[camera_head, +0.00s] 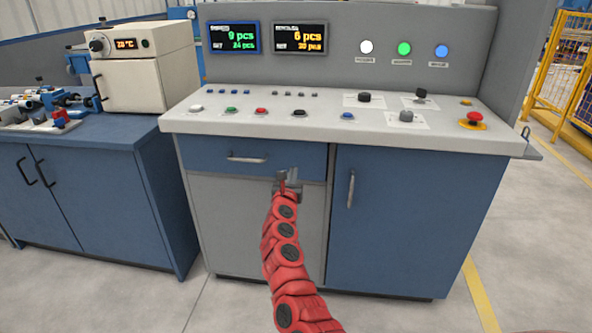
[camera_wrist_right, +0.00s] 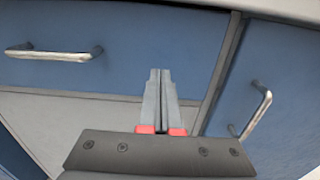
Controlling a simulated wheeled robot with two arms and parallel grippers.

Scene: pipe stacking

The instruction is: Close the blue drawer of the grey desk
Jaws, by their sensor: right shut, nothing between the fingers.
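The grey desk (camera_head: 310,225) stands ahead of me, with a pale control top. Its blue drawer (camera_head: 210,153) is at the upper left of the front, with a horizontal metal bar handle (camera_head: 246,158). The drawer looks nearly flush, but I cannot tell whether a small gap remains. My right gripper (camera_head: 287,174) is shut and empty in front of the drawer's lower right part, right of the handle. In the right wrist view its fingertips (camera_wrist_right: 160,72) point at the blue drawer front (camera_wrist_right: 120,60); contact cannot be told. My left gripper is not in view.
A blue door (camera_head: 410,220) with a vertical handle (camera_head: 350,189) is right of the drawer. A grey panel (camera_head: 235,220) lies below the drawer. A blue cabinet (camera_head: 95,190) with a small oven (camera_head: 140,70) stands at the left. The floor in front is clear.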

